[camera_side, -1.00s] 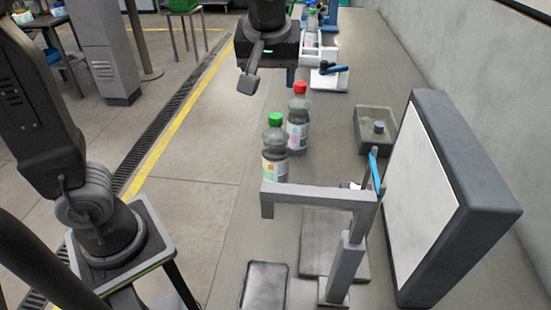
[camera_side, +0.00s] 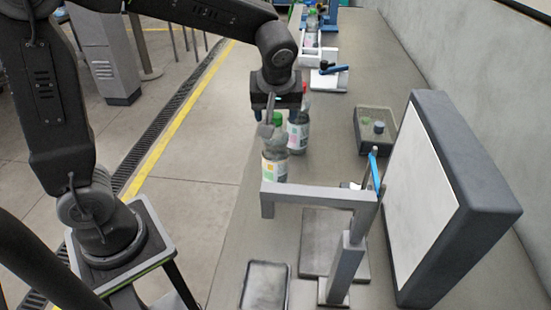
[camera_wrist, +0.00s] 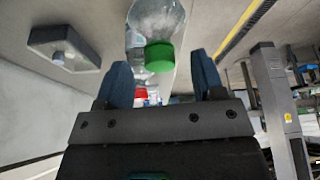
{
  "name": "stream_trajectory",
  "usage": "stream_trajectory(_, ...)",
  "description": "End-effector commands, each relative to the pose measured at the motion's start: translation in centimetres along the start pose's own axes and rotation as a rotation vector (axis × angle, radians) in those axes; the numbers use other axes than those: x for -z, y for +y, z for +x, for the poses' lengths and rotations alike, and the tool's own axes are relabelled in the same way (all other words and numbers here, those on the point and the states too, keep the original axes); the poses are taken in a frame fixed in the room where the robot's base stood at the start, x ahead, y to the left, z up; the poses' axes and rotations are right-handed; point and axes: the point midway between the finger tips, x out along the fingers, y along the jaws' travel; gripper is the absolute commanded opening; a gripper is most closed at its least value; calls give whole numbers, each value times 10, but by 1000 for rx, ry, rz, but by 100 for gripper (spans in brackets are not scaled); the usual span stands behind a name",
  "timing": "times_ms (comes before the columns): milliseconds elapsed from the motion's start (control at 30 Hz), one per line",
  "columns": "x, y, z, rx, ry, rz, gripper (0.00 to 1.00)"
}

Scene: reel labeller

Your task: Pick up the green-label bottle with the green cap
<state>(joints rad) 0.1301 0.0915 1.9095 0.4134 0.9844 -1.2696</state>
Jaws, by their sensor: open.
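The green-cap bottle (camera_side: 275,168) stands upright on the bench in the side view, with a pale label showing green and other colours. Its green cap (camera_wrist: 159,56) is in the wrist view, just beyond and between my fingertips. My gripper (camera_side: 274,122) is open at the height of the bottle's top, and one finger partly covers the neck and cap. In the wrist view both blue fingers of my gripper (camera_wrist: 160,75) are spread with nothing between them. The red-cap bottle (camera_side: 298,133) stands close behind the green-cap one, its top partly hidden by my gripper.
A grey frame (camera_side: 315,195) with an upright post stands in front of the bottles. A large panel (camera_side: 445,200) is at the right. A grey bin (camera_side: 362,135) holds small items. A flat tray (camera_side: 265,285) lies at the bench's near end. A white rack (camera_side: 313,52) stands farther back.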

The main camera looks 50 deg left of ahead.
Motion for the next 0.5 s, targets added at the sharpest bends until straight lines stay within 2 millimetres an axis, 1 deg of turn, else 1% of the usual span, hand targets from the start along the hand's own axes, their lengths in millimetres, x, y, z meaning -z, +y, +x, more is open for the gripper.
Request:
stream_trajectory(33,0,-1,9,3,-1,0,62)
stream_trajectory(100,0,0,17,3,0,0,62)
stream_trajectory(200,0,0,24,2,0,1,62)
stream_trajectory(433,0,0,25,0,0,1,62)
stream_trajectory(500,0,0,24,0,0,0,57)
